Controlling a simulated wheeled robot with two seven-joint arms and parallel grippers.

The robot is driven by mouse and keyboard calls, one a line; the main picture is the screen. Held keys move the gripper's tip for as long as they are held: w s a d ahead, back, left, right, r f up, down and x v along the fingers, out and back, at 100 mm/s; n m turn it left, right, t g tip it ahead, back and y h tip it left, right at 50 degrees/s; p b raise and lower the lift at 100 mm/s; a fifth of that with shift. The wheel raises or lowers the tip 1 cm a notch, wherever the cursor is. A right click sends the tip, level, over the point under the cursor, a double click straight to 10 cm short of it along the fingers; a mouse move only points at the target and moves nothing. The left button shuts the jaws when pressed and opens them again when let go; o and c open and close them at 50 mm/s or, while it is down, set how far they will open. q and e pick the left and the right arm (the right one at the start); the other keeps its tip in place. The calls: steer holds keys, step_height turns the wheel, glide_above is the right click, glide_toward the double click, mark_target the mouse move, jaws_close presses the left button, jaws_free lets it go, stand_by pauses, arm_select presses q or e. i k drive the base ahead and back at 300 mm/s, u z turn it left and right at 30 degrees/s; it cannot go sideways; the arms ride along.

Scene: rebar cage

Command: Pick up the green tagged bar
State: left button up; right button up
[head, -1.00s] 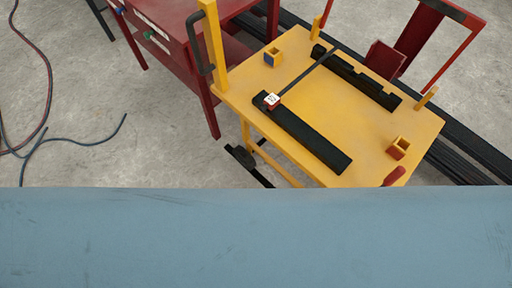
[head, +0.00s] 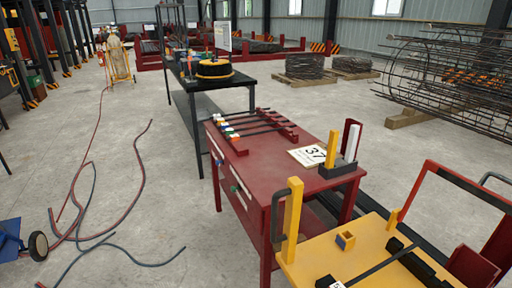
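Several dark bars (head: 258,122) lie side by side on racks on top of the red table (head: 262,165). Their left ends carry small coloured and white tags (head: 228,128); these are too small to tell surely which one is green. A small green mark (head: 234,188) shows on the table's left side. Another dark bar (head: 378,268) lies on the yellow cart top (head: 322,258) at the lower right, partly cut off by the picture's bottom edge. Neither of my grippers is in view.
A board reading 37 (head: 307,156) and a dark holder with upright yellow and white pieces (head: 343,168) are at the red table's right end. A black table (head: 208,84) stands behind. Hoses (head: 140,180) lie on the floor at left; rebar cage (head: 455,75) at right.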

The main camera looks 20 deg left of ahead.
mark_target(228, 131)
steer(key=k, duration=0.5)
steer(key=u, duration=1.65)
steer(key=i, duration=4.75)
steer(key=z, duration=3.7)
